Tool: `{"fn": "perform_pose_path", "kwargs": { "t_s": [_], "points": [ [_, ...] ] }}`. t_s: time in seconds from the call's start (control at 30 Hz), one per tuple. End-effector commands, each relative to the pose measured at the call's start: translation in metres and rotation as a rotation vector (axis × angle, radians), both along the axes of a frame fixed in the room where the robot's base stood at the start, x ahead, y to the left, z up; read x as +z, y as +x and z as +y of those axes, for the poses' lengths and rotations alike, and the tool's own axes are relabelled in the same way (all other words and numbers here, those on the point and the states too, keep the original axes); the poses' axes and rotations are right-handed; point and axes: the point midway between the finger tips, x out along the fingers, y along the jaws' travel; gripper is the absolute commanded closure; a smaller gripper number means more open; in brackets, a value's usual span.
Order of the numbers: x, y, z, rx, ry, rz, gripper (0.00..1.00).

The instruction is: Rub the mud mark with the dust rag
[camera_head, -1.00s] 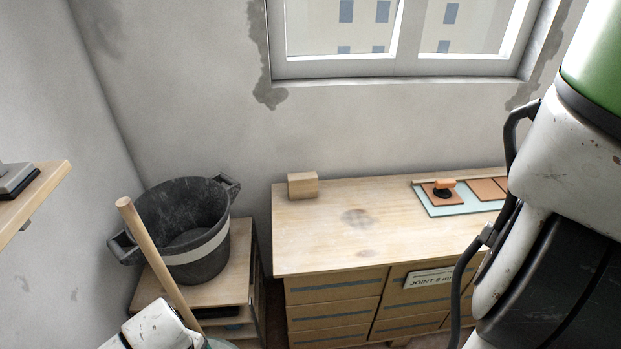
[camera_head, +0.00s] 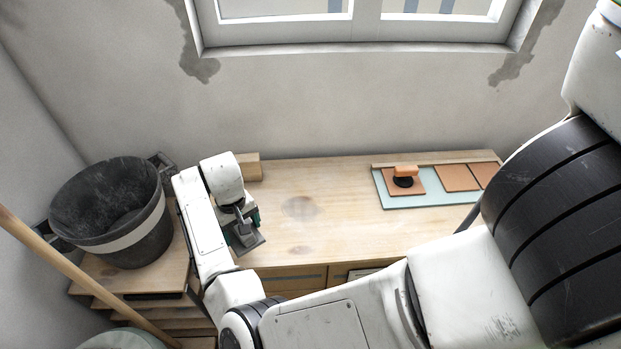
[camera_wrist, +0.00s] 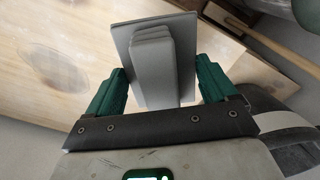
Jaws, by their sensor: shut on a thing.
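The mud mark (camera_head: 300,207) is a faint brownish smudge on the pale wooden bench top. It also shows as a darker patch at left in the wrist view (camera_wrist: 66,72). My gripper (camera_wrist: 163,82) has green fingers on either side of a grey piece with a flat plate and a raised block-like grip, which I take for the dust rag (camera_wrist: 152,50). In the head view this piece (camera_head: 246,245) is at the bench's left front part, left of the mark and apart from it. Whether it touches the bench I cannot tell.
A wooden block (camera_head: 249,167) stands behind my gripper at the bench's back. A pale blue board (camera_head: 420,200) with orange tiles and an orange-handled tool (camera_head: 405,176) lies at right. A black bucket (camera_head: 110,210) and a wooden pole (camera_head: 75,275) are at left. Mid-bench is clear.

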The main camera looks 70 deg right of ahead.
Motion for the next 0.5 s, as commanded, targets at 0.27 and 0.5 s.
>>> {"fn": "perform_pose_path", "kwargs": {
  "t_s": [0.27, 0.5],
  "points": [
    [0.006, -0.050, -0.116, -0.295, 0.000, 0.002, 0.49],
    [0.008, -0.108, -0.189, -0.507, 0.000, 0.001, 0.49]
  ]
}}
